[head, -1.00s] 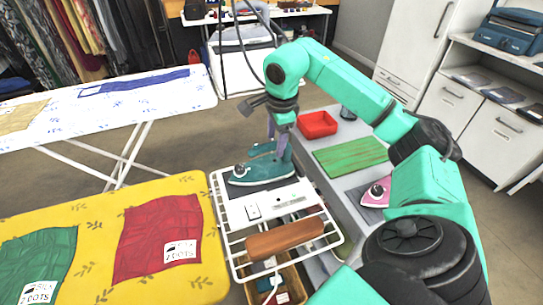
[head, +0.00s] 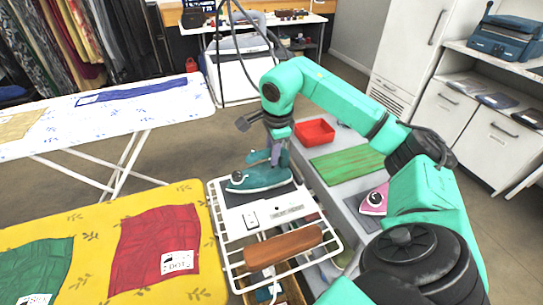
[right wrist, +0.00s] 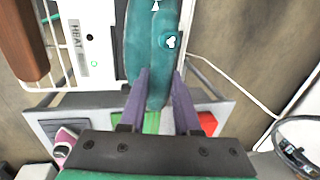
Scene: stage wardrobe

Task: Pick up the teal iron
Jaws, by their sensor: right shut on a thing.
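The teal iron (head: 262,179) is over the back part of a white wire rack with a dark rest plate (head: 238,198). My right gripper (head: 275,157) comes down from above and is shut on the iron's handle. In the right wrist view the two purple fingers (right wrist: 161,103) lie on either side of the teal iron (right wrist: 150,50). The iron looks about level. A small gap under it is hard to judge. My left gripper is not in view.
The yellow board (head: 85,235) with folded cloths is at left.

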